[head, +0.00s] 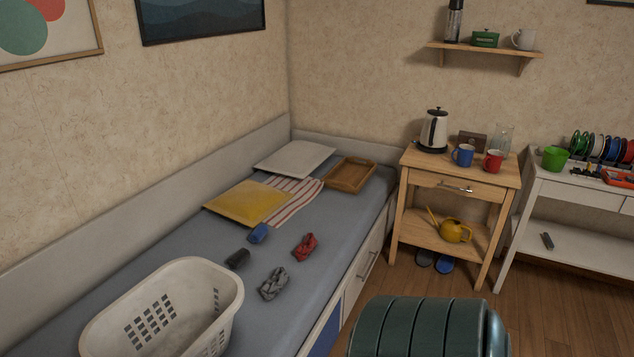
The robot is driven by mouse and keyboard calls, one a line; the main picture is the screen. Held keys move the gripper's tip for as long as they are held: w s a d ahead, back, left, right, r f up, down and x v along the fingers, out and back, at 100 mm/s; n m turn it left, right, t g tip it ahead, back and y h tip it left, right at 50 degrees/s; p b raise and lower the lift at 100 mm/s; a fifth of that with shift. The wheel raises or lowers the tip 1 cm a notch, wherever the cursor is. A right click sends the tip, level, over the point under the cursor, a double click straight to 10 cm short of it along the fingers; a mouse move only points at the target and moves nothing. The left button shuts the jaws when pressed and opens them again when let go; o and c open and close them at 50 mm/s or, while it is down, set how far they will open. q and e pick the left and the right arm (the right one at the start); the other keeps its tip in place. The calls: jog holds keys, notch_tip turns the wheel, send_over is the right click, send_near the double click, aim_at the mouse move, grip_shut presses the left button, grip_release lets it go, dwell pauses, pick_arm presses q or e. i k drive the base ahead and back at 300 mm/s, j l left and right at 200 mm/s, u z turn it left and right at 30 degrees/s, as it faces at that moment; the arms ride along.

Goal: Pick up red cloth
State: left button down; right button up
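The red cloth (305,247) lies crumpled on the grey-blue top of the bed (210,268), near its right edge. A crumpled grey patterned cloth (273,284) lies nearer to me, below and left of it. A blue item (258,233), perhaps a rolled cloth, lies to its left. A dark item (237,259) lies farther left. Neither of my grippers shows in the head view.
A white laundry basket (226,301) stands on the bed at the near left. Yellow and white cushions, a striped cloth and a wooden tray (350,188) lie at the bed's far end. A wooden side table (425,164) stands right of the bed. A dark green ribbed object (425,325) fills the bottom right.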

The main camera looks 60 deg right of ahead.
aim_at(308, 244)
jog(key=z, duration=2)
jog(key=u, duration=0.3)
jog(key=i+l+u, duration=0.35)
jog(key=l+u, duration=0.2)
jog(key=i+l+u, duration=0.1)
jog(key=l, duration=0.3)
jog(key=i+l, duration=0.2)
jog(key=l, duration=0.25)
jog(key=i+l+u, duration=0.15)
jog(key=l, duration=0.25)
jog(key=l+u, duration=0.1)
jog(key=l, duration=0.3)
jog(key=i+l, duration=0.1)
jog(key=l, duration=0.3)
jog(key=i+l, duration=0.15)
jog(key=l, duration=0.2)
jog(key=i+l, duration=0.1)
jog(key=l, duration=0.3)
jog(key=i+l, duration=0.1)
jog(key=l, duration=0.3)
